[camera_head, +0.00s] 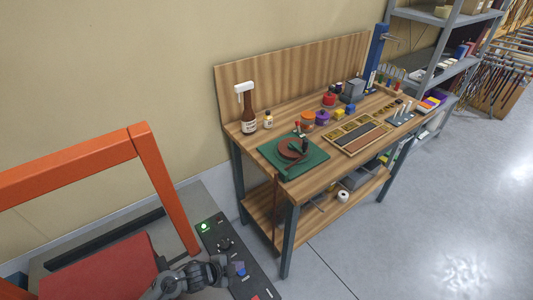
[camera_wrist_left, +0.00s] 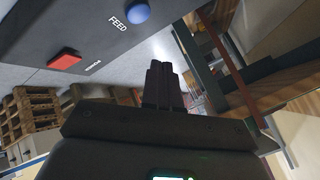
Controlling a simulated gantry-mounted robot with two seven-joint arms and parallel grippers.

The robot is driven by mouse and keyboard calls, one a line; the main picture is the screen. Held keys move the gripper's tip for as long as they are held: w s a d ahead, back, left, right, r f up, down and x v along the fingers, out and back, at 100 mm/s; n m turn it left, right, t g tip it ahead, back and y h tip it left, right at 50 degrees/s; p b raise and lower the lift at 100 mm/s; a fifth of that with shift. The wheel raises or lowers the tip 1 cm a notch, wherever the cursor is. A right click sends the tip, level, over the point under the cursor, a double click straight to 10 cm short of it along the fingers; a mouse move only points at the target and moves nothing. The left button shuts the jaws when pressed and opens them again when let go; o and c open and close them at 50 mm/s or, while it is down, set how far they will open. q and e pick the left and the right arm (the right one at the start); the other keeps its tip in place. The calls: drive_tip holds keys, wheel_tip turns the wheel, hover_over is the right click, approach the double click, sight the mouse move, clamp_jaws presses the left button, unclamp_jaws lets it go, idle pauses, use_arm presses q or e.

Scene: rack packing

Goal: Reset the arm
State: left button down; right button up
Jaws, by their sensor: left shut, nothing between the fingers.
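My left gripper (camera_head: 222,270) is at the bottom of the head view, over the dark control panel (camera_head: 231,255). In the left wrist view its fingers (camera_wrist_left: 160,82) are together and empty. The panel has a lit green button (camera_head: 205,227), a black knob (camera_head: 223,243) and a blue button (camera_head: 240,268) near the gripper. The left wrist view shows the blue button (camera_wrist_left: 137,11), labelled FEED, and a red button (camera_wrist_left: 65,61) beyond the fingers. I cannot tell whether the gripper touches the panel. My right gripper is not in view.
An orange frame (camera_head: 160,185) stands left of the panel, above a red surface (camera_head: 105,270). A wooden workbench (camera_head: 235,128) with a green mat (camera_head: 315,154), bottles and small parts is beyond. Grey shelving (camera_head: 440,70) stands at the right. Open floor (camera_head: 430,230) lies right of the bench.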

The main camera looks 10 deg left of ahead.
use_arm(q)
drive_tip(key=s+d+r+n+y, duration=0.1)
drive_tip(key=s+d+r+n, duration=0.15)
drive_tip(key=s, duration=0.25)
drive_tip(key=s+a+r+n+g+y, duration=0.1)
drive_tip(key=s+a+r+n+y, duration=0.2)
drive_tip(key=s, duration=0.4)
drive_tip(key=s+a+r+n+g, duration=0.1)
drive_tip(key=s+a+r+n, duration=0.1)
drive_tip(key=s+r+n, duration=0.4)
drive_tip(key=s+a+r+n+g+y, duration=0.1)
drive_tip(key=s+a+n+y, duration=0.15)
drive_tip(key=s, duration=0.55)
wheel_tip(320, 180, up, 31)
drive_tip(key=p, duration=3)
drive_tip(key=shift+s+n+g+h, duration=0.15)
drive_tip(key=shift+n+g+h, duration=0.15)
drive_tip(key=shift+n+h, duration=0.15)
drive_tip(key=shift+f, duration=0.1)
drive_tip(key=shift+s+a, duration=0.1)
